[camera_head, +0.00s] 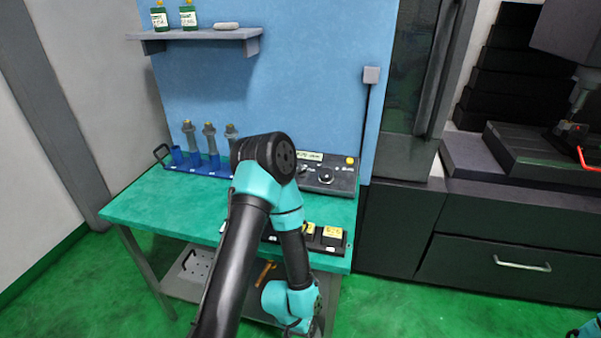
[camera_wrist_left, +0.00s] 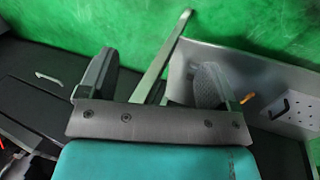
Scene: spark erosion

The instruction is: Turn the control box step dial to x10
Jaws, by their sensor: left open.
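The dark control box (camera_head: 343,187) sits at the back right of the green table, partly hidden behind my left arm. A round dial (camera_head: 326,177) with a pale ring, a smaller knob (camera_head: 303,171) and a yellow button (camera_head: 350,160) show on its top. The dial's setting and markings are too small to read. My left gripper (camera_wrist_left: 157,75) is open in the left wrist view, with nothing between its fingers. It hangs low in front of the table, well away from the box. My right gripper is out of view.
A blue rack (camera_head: 203,168) with several grey holders stands at the table's back left. A black tray (camera_head: 330,247) with yellow-labelled items lies at the front right. A shelf (camera_head: 205,38) with bottles hangs above. A dark machine cabinet (camera_head: 480,235) stands to the right.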

